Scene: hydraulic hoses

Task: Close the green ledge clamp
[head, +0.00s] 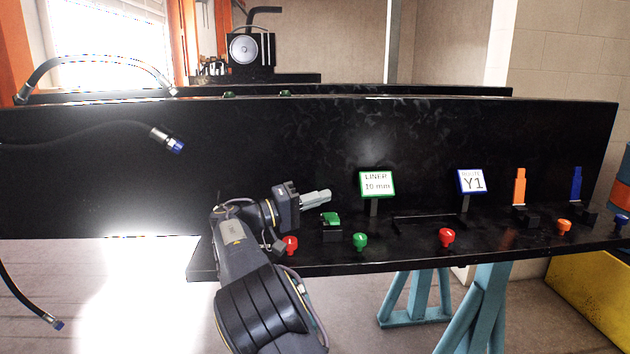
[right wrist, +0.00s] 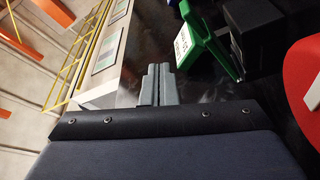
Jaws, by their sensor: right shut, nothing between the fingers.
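The green ledge clamp (head: 331,219) sits on the black ledge in the head view. Its green part lies low over a black block, unlike the upright orange and blue levers. In the right wrist view the green clamp (right wrist: 207,45) shows as a green piece with a white label, ahead and right of the fingertips. My right gripper (head: 325,196) is shut and empty, just above and slightly left of the clamp. Its fingers (right wrist: 158,68) look apart from the clamp in the right wrist view. My left gripper is not in view.
A red knob (head: 290,244) and a green knob (head: 360,241) flank the clamp. A green-framed sign (head: 377,184) stands behind it. An orange lever (head: 519,187) and a blue lever (head: 576,184) stand right. A hose (head: 165,139) hangs at left.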

